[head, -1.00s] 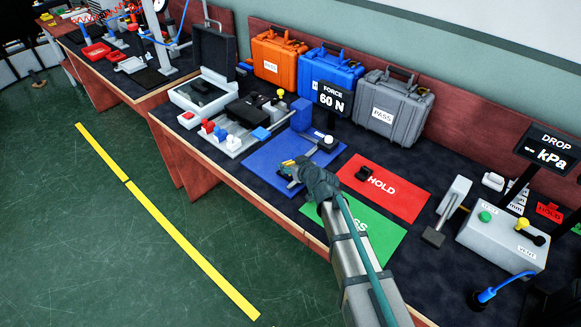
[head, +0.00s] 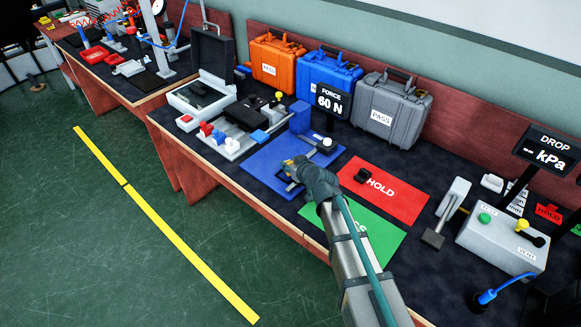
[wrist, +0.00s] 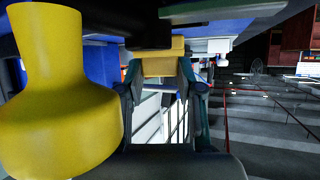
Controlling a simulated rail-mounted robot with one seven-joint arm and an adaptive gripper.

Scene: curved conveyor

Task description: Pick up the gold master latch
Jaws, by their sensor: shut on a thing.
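My gripper (head: 293,168) is over the front right part of the blue mat (head: 262,157). A small gold piece (head: 288,162), which looks like the gold master latch, is at its fingertips. In the wrist view the gold latch (wrist: 163,62) sits between the two fingers of my gripper (wrist: 165,75), which is shut on it. The fingers and hand hide part of the latch. I cannot tell whether it touches the mat. A large yellow knob-shaped thing (wrist: 58,105) fills the left of the wrist view, close to the camera.
A blue block and a white-knobbed fixture (head: 326,143) stand behind my gripper. The red HOLD mat (head: 400,192) and green mat (head: 375,238) lie to its right. The FORCE display (head: 331,100) and several cases stand behind. A tray of parts (head: 230,143) is to the left.

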